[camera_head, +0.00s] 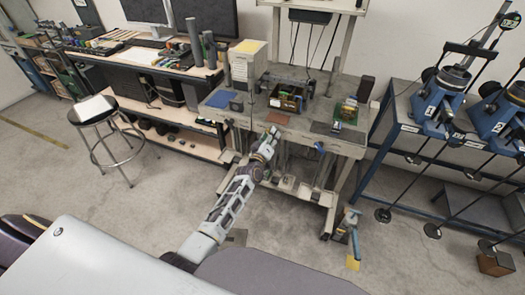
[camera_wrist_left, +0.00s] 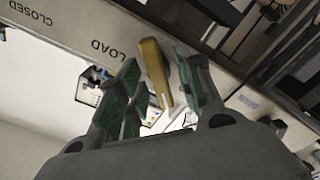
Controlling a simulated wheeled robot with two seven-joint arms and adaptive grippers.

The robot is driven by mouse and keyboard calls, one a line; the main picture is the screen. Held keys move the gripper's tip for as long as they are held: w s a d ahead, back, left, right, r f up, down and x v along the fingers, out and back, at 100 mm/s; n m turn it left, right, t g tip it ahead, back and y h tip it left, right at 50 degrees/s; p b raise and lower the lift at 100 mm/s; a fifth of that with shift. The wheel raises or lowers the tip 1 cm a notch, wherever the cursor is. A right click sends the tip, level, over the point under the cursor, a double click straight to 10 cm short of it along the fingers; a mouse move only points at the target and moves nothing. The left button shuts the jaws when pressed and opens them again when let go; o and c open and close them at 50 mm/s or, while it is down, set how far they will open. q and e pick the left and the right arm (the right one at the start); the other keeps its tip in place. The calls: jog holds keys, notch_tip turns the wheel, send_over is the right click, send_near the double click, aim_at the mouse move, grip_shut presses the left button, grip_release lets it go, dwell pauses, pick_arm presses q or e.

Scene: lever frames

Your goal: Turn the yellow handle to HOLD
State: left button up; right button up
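The yellow handle (camera_wrist_left: 157,78) shows in the left wrist view, lying between the two green-padded fingers of my left gripper (camera_wrist_left: 158,58). The fingers are apart, and a gap shows on each side of the handle; I cannot tell whether either finger touches it. Behind it is a pale panel (camera_wrist_left: 75,28) marked LOAD close to the handle and CLOSED farther left. No HOLD mark can be read. In the head view my left gripper (camera_head: 268,143) is at the front edge of the middle workbench; the handle cannot be made out there. My right gripper is not in view.
The workbench (camera_head: 330,137) carries a brown box (camera_head: 287,101), a blue mat (camera_head: 221,99) and small parts. Blue machines with long levers (camera_head: 440,100) stand on a blue-framed table at right. A stool (camera_head: 98,112) stands at left. The floor in front is mostly clear.

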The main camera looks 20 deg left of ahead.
pick_arm(q)
jog(key=s, duration=1.1)
jog(key=shift+a, duration=0.25)
jog(key=shift+s, duration=0.1)
dwell(0.7)
jog(key=s+d+f+m+g, duration=0.1)
jog(key=s+f+m+g, duration=0.35)
jog(key=f, duration=0.75)
jog(key=s+f+m+g, duration=0.1)
jog(key=s+f+g, duration=0.1)
jog(key=s+f, duration=0.8)
jog(key=s+d+f+m+g, duration=0.1)
jog(key=s+f+m+g, duration=0.2)
jog(key=f, duration=1.2)
jog(key=s+a+f+m+g, duration=0.1)
jog(key=s+f, duration=0.5)
jog(key=s, duration=0.6)
jog(key=s+a+f+g, duration=0.3)
jog(key=s+f+g, duration=0.1)
jog(key=s, duration=0.8)
jog(key=s+a+f+m+g, duration=0.1)
jog(key=s+a+f+g, duration=0.1)
jog(key=s+f, duration=0.5)
jog(key=s, duration=0.6)
jog(key=shift+f+m+y, duration=0.3)
jog(key=shift+m, duration=0.05)
